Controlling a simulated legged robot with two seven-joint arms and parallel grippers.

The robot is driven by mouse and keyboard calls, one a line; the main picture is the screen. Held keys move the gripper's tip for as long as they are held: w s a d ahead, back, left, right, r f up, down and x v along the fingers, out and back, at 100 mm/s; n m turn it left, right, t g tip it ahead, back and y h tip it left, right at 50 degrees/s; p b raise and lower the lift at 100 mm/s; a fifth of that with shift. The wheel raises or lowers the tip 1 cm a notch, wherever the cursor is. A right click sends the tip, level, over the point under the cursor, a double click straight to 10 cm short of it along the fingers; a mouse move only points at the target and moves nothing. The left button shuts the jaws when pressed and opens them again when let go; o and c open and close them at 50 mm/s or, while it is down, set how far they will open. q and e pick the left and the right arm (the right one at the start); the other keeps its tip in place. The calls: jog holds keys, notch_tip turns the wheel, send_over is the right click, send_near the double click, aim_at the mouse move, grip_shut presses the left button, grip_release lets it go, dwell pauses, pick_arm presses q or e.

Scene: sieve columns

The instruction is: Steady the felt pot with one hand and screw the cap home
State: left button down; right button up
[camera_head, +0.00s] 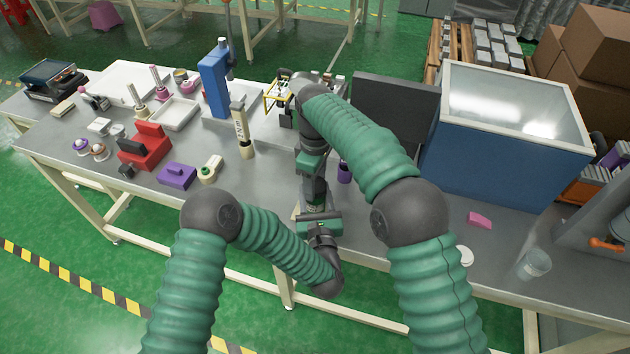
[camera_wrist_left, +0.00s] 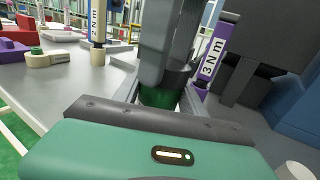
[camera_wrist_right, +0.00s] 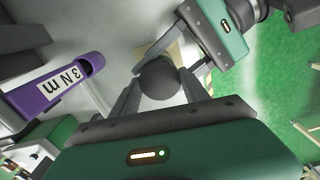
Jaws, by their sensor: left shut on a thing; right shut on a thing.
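The felt pot (camera_wrist_left: 160,96), dark with a green band, stands between the fingers of my left gripper (camera_wrist_left: 163,102). In the head view my left gripper (camera_head: 318,218) is low at the table's front edge, with my right gripper (camera_head: 315,196) coming down onto it from above. In the right wrist view a dark round cap (camera_wrist_right: 160,80) sits between the fingers of my right gripper (camera_wrist_right: 160,88), which is shut on it. My left gripper lies just beyond it there. The cap's seating on the pot is hidden by the fingers.
A purple "3 N m" tool (camera_wrist_left: 213,55) stands close beside the grippers, also in the right wrist view (camera_wrist_right: 55,87). A cream tool (camera_head: 242,135) stands left, near a purple block (camera_head: 177,176). A blue bin (camera_head: 500,150) stands right.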

jog(key=m, duration=1)
jog(key=shift+w, duration=0.1)
jog(key=o, duration=1.6)
jog(key=shift+c, duration=0.2)
jog(key=shift+r, duration=2.3)
jog(key=shift+c, duration=0.4)
